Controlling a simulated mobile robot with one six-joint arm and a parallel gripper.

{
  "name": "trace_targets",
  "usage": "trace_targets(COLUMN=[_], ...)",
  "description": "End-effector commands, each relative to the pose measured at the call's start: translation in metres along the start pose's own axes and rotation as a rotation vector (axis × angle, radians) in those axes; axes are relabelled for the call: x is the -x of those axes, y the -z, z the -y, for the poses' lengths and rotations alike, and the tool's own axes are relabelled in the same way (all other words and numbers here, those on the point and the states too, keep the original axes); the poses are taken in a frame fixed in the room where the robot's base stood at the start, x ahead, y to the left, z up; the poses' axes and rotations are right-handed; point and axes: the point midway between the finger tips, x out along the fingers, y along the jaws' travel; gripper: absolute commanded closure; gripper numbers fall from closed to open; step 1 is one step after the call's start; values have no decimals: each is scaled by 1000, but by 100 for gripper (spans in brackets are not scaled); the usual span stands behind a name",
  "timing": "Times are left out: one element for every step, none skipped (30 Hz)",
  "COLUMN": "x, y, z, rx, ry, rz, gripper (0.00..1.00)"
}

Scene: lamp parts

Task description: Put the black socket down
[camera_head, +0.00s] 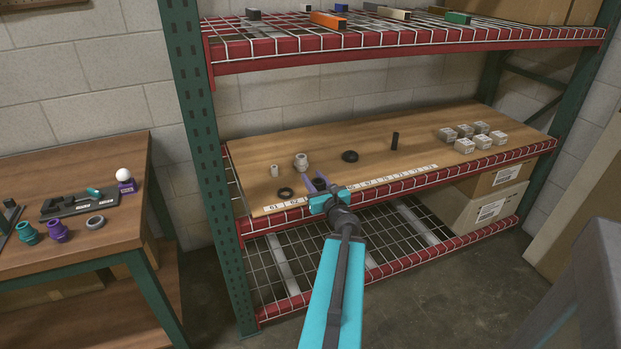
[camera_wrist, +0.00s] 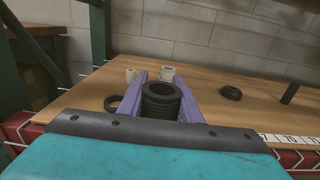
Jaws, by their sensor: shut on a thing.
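The black socket (camera_wrist: 161,103) shows in the wrist view as a ribbed, hollow, upright cylinder with its open end up. My gripper (camera_wrist: 162,94) has its two purple fingers shut on it, one on each side. In the head view my gripper (camera_head: 320,182) is over the front part of the wooden shelf (camera_head: 330,172), by the numbered label strip (camera_head: 400,176). There the socket is hard to make out against the gripper. I cannot tell whether its bottom touches the shelf.
A black ring (camera_head: 285,193) lies left of my gripper. Two white cylindrical parts (camera_head: 301,161) stand behind it. A black round part (camera_head: 350,156) and an upright black tube (camera_head: 395,141) are to the right, then several white boxes (camera_head: 473,135). The red upper shelf (camera_head: 400,48) hangs above.

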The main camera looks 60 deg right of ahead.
Motion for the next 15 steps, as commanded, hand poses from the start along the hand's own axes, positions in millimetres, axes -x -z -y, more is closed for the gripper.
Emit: trace_targets(x=[-1, -1, -2, -2, -2, -3, -3, -4, -10, -13, -15, -19, -22, -24, -29], y=[4, 4, 3, 2, 2, 3, 3, 2, 0, 0, 1, 1, 1, 2, 2], z=[0, 0, 0, 1, 1, 1, 1, 2, 4, 5, 6, 7, 8, 9, 10], rx=[2, 2, 1, 1, 2, 2, 2, 1, 1, 0, 0, 1, 1, 1, 1], ry=[0, 1, 1, 2, 2, 3, 3, 4, 4, 4, 4, 5, 5, 5, 5], rz=[1, 2, 2, 3, 3, 3, 3, 3, 2, 2, 2, 2, 2, 2, 2], gripper=[91, 91, 91, 91, 91, 91, 91, 91, 91, 91, 91, 91, 91, 91, 91])
